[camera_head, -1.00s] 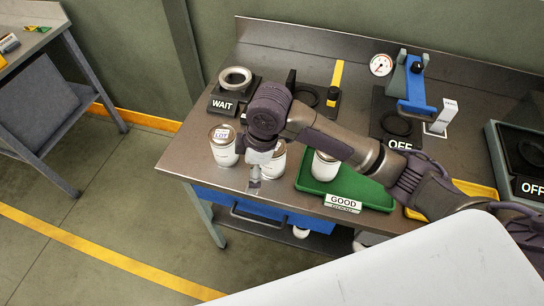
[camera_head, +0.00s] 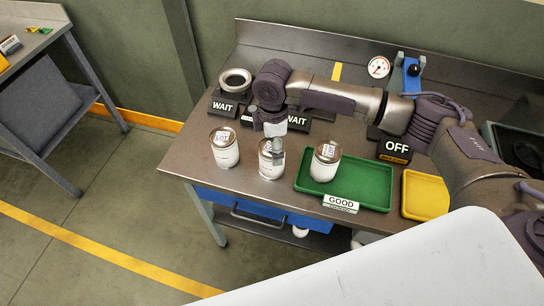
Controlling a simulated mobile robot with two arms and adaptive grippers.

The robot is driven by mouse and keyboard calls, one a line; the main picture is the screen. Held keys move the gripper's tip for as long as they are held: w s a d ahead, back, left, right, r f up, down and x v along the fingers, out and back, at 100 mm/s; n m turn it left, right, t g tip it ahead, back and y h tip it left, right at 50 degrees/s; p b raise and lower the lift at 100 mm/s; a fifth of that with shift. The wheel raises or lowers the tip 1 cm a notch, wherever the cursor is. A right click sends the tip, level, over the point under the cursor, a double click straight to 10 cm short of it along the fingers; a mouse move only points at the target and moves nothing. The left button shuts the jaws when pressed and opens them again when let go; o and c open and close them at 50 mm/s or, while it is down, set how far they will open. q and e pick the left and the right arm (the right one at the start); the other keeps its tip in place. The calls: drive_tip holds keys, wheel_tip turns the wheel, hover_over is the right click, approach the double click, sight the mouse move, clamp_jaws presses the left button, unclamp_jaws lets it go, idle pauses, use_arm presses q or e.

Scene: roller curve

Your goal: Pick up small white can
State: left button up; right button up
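Three white cans with metal lids and printed labels stand upright on the metal workbench. The left can (camera_head: 224,155) stands near the bench's left end. The middle can (camera_head: 269,166) stands to its right on bare bench. The right can (camera_head: 323,170) stands on the green tray, at its left end. My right gripper (camera_head: 277,150) points down over the middle can, with a finger overlapping its lid at the right side. Touching or apart cannot be told, nor whether the fingers are open. My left gripper is out of view.
The green tray (camera_head: 365,188) has a GOOD sign (camera_head: 341,203); a yellow tray (camera_head: 424,196) lies right of it. Behind are WAIT signs (camera_head: 223,107), a round ring fixture (camera_head: 235,80), an OFF sign (camera_head: 394,149) and a dial gauge (camera_head: 379,67). The bench's front edge is close.

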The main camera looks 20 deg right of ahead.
drive_tip(key=f, duration=0.1)
drive_tip(key=f+p, duration=0.1)
drive_tip(key=f, duration=0.1)
drive_tip(key=f+p, duration=0.1)
drive_tip(key=f, duration=0.1)
drive_tip(key=shift+s+a, duration=0.15)
drive_tip(key=shift+a, duration=0.1)
drive_tip(key=shift+f, duration=0.25)
drive_tip(key=shift+s, duration=0.2)
drive_tip(key=c, duration=1.4)
